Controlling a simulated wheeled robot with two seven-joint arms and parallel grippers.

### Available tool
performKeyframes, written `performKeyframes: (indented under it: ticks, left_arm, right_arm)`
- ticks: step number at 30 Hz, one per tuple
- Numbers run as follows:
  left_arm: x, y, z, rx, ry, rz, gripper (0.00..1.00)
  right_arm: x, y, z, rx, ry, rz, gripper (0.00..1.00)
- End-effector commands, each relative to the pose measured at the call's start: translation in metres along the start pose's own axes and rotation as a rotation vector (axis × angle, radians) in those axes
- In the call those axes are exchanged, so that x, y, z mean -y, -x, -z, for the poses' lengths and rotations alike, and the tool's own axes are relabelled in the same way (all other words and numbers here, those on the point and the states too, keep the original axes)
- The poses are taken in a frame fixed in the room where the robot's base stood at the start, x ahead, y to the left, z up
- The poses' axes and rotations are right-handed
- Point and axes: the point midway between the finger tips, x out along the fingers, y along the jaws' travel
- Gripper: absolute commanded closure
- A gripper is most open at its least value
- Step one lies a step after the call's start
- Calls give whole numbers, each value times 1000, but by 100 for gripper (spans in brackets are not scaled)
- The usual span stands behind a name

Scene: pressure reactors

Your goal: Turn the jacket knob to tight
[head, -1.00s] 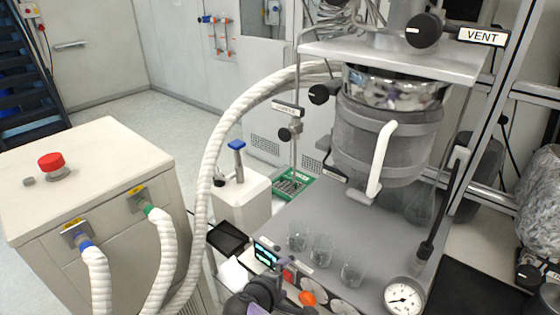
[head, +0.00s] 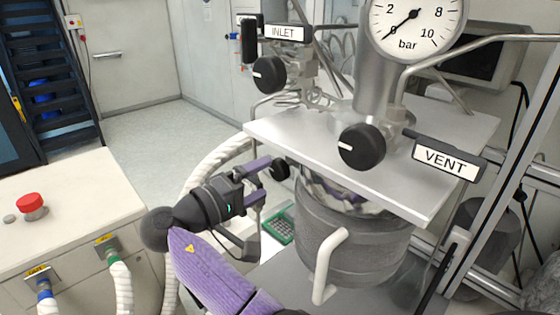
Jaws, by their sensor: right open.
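A small black knob (head: 280,168) sits just below the left edge of the reactor's metal top plate (head: 330,150), beside the vessel. No label for it can be read now, so I cannot confirm it is the jacket knob. My right gripper (head: 266,181) is open, with its purple-tipped fingers pointing right, close to this knob. It looks empty. I cannot tell whether the fingers touch the knob. The grey jacketed vessel (head: 375,250) with a white handle (head: 325,268) hangs under the plate. My left gripper is not in view.
The INLET knob (head: 269,74) and VENT knob (head: 362,147) stand above the plate, near a pressure gauge (head: 415,22) reading near zero. White hoses run from a cabinet (head: 60,210) with a red button (head: 32,205). Open floor (head: 155,135) lies behind.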

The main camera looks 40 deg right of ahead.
Motion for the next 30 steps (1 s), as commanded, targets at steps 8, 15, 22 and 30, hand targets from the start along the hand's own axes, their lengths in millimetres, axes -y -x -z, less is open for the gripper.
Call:
performKeyframes:
  ticks: [8,15,22,30]
  left_arm:
    - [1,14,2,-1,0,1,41]
    - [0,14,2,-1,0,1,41]
    - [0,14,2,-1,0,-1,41]
    - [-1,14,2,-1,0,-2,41]
  right_arm:
    - [-1,-50,0,0,3,-1,1]
    - [1,-55,0,-2,2,1,1]
    - [1,-54,0,-2,2,1,37]
    - [1,-54,0,-2,2,1,94]
